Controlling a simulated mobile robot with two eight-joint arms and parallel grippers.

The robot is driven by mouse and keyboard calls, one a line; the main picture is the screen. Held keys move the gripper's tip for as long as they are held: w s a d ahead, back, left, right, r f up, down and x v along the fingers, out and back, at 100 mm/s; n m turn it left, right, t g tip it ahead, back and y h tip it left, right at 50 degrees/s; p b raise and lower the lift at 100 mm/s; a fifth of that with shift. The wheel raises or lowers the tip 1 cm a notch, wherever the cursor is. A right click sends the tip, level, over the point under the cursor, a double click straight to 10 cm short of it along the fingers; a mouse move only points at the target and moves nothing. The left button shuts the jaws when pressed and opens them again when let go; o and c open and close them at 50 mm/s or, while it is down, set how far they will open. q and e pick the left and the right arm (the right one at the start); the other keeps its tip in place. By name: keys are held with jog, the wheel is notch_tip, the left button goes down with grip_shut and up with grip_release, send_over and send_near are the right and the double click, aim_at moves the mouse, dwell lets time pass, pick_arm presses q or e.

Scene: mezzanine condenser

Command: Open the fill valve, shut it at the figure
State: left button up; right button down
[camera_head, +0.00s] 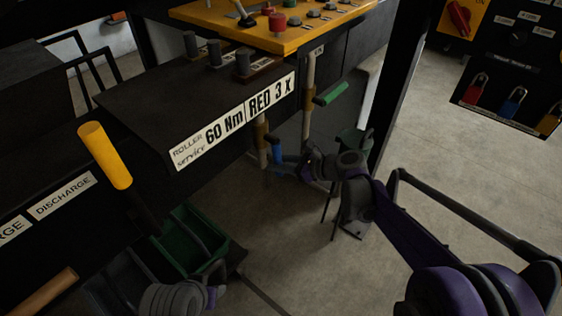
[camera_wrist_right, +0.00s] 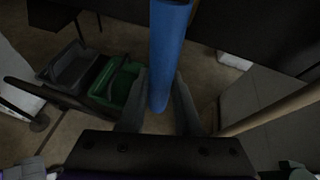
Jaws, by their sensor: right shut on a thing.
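A blue valve handle (camera_head: 277,149) is on a pipe below the dark bench, under the front edge with the "60 Nm" and "RED 3 X" labels. My right gripper (camera_head: 284,163) is at this handle, shut on it. In the right wrist view the blue handle (camera_wrist_right: 167,55) runs down between the two fingers (camera_wrist_right: 158,108). A green handle (camera_head: 331,93) is on the neighbouring pipe, to the right and higher. I cannot read a label saying which handle is the fill valve, and no fill figure is legible. My left gripper is out of view; part of my left arm shows at the bottom.
A yellow lever (camera_head: 105,155) stands by the "DISCHARGE" label on the left. A yellow panel (camera_head: 225,22) with knobs is at the top. A board with padlocks (camera_head: 512,95) hangs at right. The floor at right is clear.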

jog(key=shift+s, duration=0.1)
dwell(0.4)
jog(key=c, duration=0.6)
grip_release()
jog(key=v, duration=1)
jog(key=shift+s+d, duration=0.2)
jog(key=shift+d, duration=0.1)
jog(key=shift+r, duration=0.15)
